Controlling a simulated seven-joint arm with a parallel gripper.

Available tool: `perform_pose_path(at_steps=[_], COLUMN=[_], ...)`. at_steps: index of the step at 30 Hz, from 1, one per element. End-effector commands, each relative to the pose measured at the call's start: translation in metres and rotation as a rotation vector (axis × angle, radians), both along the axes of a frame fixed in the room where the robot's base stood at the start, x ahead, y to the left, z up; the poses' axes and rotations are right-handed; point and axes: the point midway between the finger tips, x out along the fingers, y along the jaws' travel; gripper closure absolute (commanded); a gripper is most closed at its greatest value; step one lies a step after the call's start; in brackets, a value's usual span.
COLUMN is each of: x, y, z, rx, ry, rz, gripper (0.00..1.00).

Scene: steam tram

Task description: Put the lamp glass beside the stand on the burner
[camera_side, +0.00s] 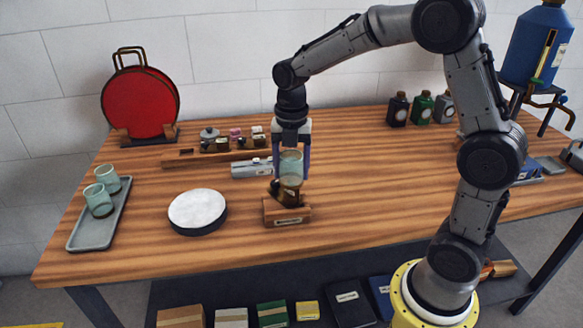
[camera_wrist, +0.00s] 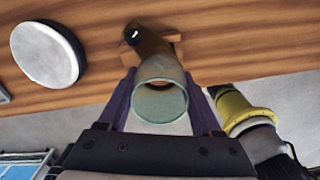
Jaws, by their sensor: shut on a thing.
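My gripper (camera_side: 291,172) is shut on a pale green lamp glass (camera_side: 291,160), with a dark finger on each side. The glass is upright, directly above the brass burner (camera_side: 288,191), its lower end at or very near the burner's top. I cannot tell whether it is seated. The burner is on a small wooden stand (camera_side: 288,213) with a label on its front. In the wrist view the open rim of the glass (camera_wrist: 160,101) faces the camera, and the burner (camera_wrist: 148,40) shows just beyond it, partly hidden by the glass.
A grey tray (camera_side: 89,237) with two similar glasses (camera_side: 99,200) is at the left. A round white-topped disc (camera_side: 198,209) lies left of the stand. A grey labelled block (camera_side: 251,169) and a wooden rail (camera_side: 200,159) lie behind.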

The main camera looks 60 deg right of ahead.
Motion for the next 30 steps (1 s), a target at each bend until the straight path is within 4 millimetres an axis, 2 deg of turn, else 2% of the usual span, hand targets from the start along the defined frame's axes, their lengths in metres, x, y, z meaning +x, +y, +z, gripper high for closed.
perform_pose_path(at_steps=[30], x=[0.0], y=[0.0], z=[-0.022], rx=[0.0], ry=[0.001], rz=[0.0], gripper=[0.9])
